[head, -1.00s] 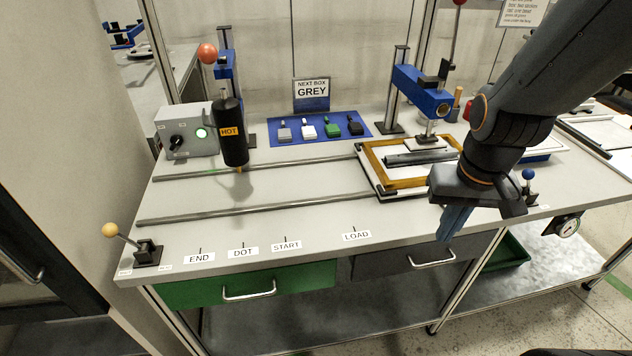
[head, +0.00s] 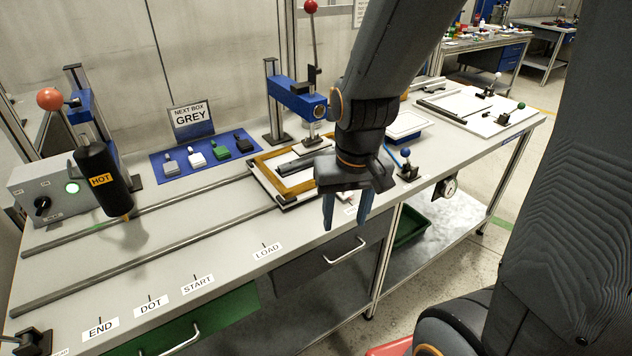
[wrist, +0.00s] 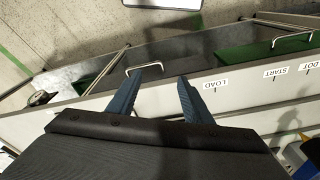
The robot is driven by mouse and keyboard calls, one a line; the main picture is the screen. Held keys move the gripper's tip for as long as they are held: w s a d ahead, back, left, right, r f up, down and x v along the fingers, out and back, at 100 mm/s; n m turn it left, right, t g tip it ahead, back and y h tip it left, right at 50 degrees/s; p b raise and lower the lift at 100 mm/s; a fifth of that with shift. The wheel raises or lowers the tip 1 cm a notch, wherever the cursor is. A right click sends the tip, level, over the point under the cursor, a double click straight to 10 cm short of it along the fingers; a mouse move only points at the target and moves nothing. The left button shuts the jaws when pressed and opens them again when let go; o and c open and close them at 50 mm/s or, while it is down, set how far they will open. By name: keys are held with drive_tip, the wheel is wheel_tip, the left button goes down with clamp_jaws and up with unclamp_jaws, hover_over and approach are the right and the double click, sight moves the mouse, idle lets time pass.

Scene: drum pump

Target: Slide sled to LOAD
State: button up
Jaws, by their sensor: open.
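The sled (head: 268,176), a white plate with a yellow wooden frame and a dark bar, sits on the two rails (head: 135,235) at their right end. Its left end is roughly level with the LOAD label (head: 267,252) on the bench's front edge. My gripper (head: 346,212) is open and empty, pointing down at the front right of the sled. It hides part of the sled's right side. In the wrist view the blue fingers (wrist: 158,92) are apart with nothing between them; the LOAD label (wrist: 222,84) shows to their right. I cannot see the sled there.
START (head: 198,284), DOT (head: 151,305) and END (head: 101,328) labels run leftward along the edge. A HOT black tool (head: 103,180) hangs over the rails at left. A blue press (head: 297,100) stands behind the sled. A blue-knobbed lever (head: 406,158) is right of my gripper.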

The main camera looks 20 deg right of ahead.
drive_tip(key=w+d+m+b, duration=0.2)
drive_tip(key=w+m, duration=0.3)
drive_tip(key=w, duration=0.1)
drive_tip(key=w+d+m+b, duration=0.2)
drive_tip(key=w+d+m, duration=0.1)
drive_tip(key=w+m, duration=0.2)
drive_tip(key=w+d+m+b, duration=0.2)
drive_tip(key=w+m, duration=0.3)
drive_tip(key=w, duration=0.3)
drive_tip(key=shift+d+r+m+t, duration=0.1)
drive_tip(key=shift+d+m+t, duration=0.25)
drive_tip(key=shift+d, duration=0.35)
drive_tip(key=shift+w+d, duration=0.1)
drive_tip(key=shift+w, duration=0.05)
drive_tip(key=shift+w+f+p, duration=0.1)
drive_tip(key=shift+w+f, duration=0.1)
drive_tip(key=shift+f, duration=1.05)
drive_tip(key=shift+w+f+p, duration=0.1)
drive_tip(key=shift+w+f, duration=0.15)
drive_tip(key=shift+f, duration=1)
drive_tip(key=shift+w+f+p, duration=0.1)
drive_tip(key=shift+w+f, duration=0.1)
drive_tip(key=shift+f, duration=1.05)
clamp_jaws()
